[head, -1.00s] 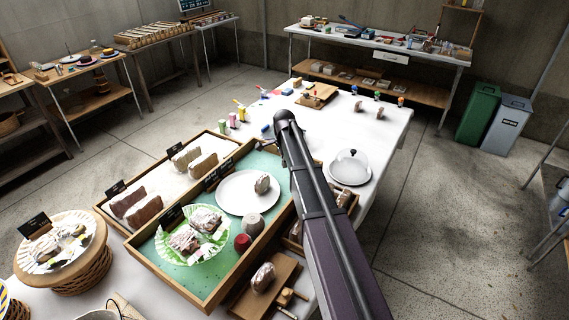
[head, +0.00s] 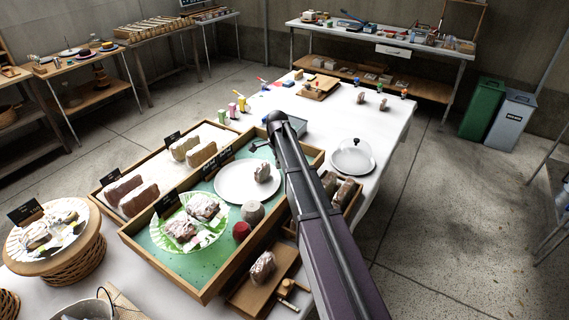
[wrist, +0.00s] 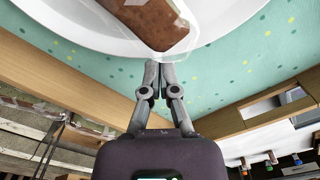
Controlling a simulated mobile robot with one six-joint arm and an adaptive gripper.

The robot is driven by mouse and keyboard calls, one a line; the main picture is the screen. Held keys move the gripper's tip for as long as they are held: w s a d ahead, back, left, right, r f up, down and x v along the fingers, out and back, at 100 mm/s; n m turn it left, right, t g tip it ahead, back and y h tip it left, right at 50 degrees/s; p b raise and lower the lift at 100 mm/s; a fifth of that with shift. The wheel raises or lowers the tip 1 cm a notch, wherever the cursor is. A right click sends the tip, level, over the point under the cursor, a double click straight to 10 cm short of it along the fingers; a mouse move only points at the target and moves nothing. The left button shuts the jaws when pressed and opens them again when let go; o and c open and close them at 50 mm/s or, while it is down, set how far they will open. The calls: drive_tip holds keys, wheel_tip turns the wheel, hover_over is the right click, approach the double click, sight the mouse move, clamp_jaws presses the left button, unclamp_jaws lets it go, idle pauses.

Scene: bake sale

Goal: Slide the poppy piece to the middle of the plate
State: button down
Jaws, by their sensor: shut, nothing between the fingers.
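The poppy piece (head: 262,172), a brown slice in clear wrap, sits on the white plate (head: 232,186), off the middle toward the far right side. In the wrist view the piece (wrist: 152,24) lies at the top, near the plate's rim (wrist: 95,38). My gripper (head: 262,148) is just beyond the plate's far edge in the head view. In the wrist view my gripper (wrist: 152,66) is shut and empty, its fingertips at the near end of the wrap. I cannot tell whether they touch it.
The plate stands in a wooden-edged tray with a green dotted liner (head: 160,240). A green paper plate of wrapped pieces (head: 190,222), a grey cup (head: 252,212) and a red cup (head: 241,231) are close by. A glass-domed plate (head: 353,158) stands to the right.

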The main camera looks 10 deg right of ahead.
sight(269, 162)
drive_tip(key=shift+a, duration=0.6)
drive_tip(key=shift+s+a, duration=0.15)
drive_tip(key=shift+a, duration=1.4)
drive_tip(key=shift+s+a, duration=0.1)
drive_tip(key=shift+a, duration=1.45)
drive_tip(key=shift+d, duration=0.2)
drive_tip(key=shift+d, duration=0.55)
drive_tip(key=shift+w+d+r+p, duration=0.1)
drive_tip(key=shift+d+r+p, duration=0.1)
drive_tip(key=shift+d, duration=0.45)
drive_tip(key=shift+w+d+r+p, duration=0.1)
drive_tip(key=shift+d+r+p, duration=0.1)
drive_tip(key=shift+d, duration=0.4)
wheel_tip(269, 162, up, 9)
drive_tip(key=p, duration=0.9)
drive_tip(key=shift+r, duration=0.1)
